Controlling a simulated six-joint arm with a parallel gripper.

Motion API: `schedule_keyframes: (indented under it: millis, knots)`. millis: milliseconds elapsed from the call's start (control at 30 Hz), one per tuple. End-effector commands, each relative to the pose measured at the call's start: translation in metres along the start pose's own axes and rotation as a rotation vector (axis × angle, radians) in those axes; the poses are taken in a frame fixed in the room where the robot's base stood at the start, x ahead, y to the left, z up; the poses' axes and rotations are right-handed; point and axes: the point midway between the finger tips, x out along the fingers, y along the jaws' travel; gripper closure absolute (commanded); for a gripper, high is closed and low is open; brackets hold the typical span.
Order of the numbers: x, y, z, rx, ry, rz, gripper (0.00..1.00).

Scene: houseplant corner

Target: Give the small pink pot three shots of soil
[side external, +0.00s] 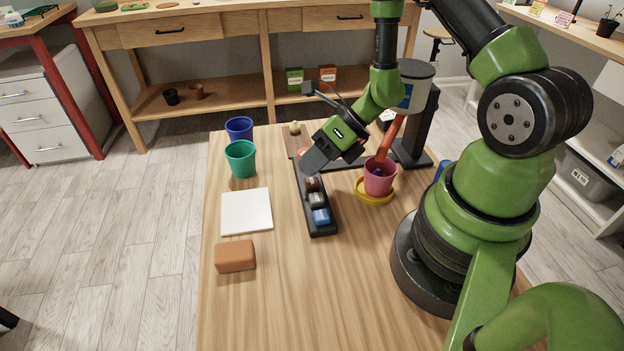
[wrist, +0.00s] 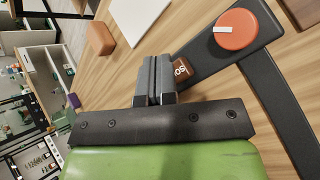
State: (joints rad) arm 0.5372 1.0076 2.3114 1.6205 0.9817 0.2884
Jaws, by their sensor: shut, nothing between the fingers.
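The small pink pot (side external: 380,181) stands upright on a yellow saucer (side external: 374,198). The lower end of a red-orange chute (side external: 388,138) from a grey hopper (side external: 416,70) is at its mouth. Something dark shows inside; I cannot tell what. A black control panel (side external: 322,232) carries brown (side external: 312,183), grey (side external: 317,199) and blue (side external: 321,216) buttons. Its orange knob (wrist: 236,29) with a white pointer shows in the wrist view. My gripper (side external: 314,164) is shut and empty above the panel. In the wrist view its fingertips (wrist: 157,75) are beside the brown button (wrist: 181,68); contact cannot be told.
A blue pot (side external: 239,128) and a green pot (side external: 241,159) stand at the table's back left. A white square pad (side external: 246,211) and a brown block (side external: 235,256) lie on the left. The table's front middle is clear. The dispenser's black stand (side external: 419,130) rises behind the pink pot.

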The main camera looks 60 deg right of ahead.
Motion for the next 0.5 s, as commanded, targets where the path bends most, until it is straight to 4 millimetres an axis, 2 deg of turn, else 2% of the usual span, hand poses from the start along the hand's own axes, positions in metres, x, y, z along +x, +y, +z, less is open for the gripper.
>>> schedule_keyframes:
  millis: [333, 500]
  knots:
    - [-0.0016, 0.0012, 0.0011, -0.001, 0.000, 0.000, 1.00]
    - [-0.0109, 0.0075, 0.0087, -0.005, -0.002, -0.001, 1.00]
